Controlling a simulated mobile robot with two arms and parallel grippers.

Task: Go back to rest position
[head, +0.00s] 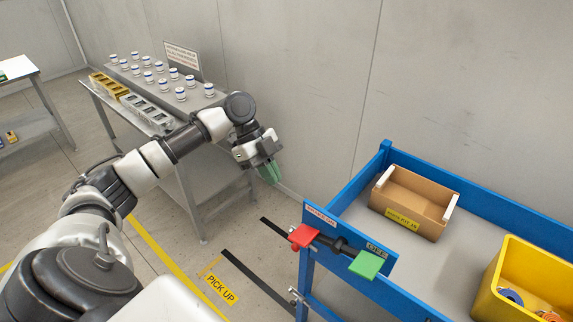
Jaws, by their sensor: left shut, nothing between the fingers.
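My left arm reaches in from the left across the picture in the head view. My left gripper (270,173), with green fingertips, is shut and empty. It hangs in the air over the floor, between the grey table (190,165) and the blue cart (384,152). It appears to touch nothing. My right gripper is out of the picture.
The grey table carries several white containers (181,94) and yellow and grey racks (146,112). The blue cart holds a cardboard box (414,203) and a yellow bin (537,283). Red (303,236) and green (366,264) pieces stick out at its side. A floor label (219,287) reads PICK UP.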

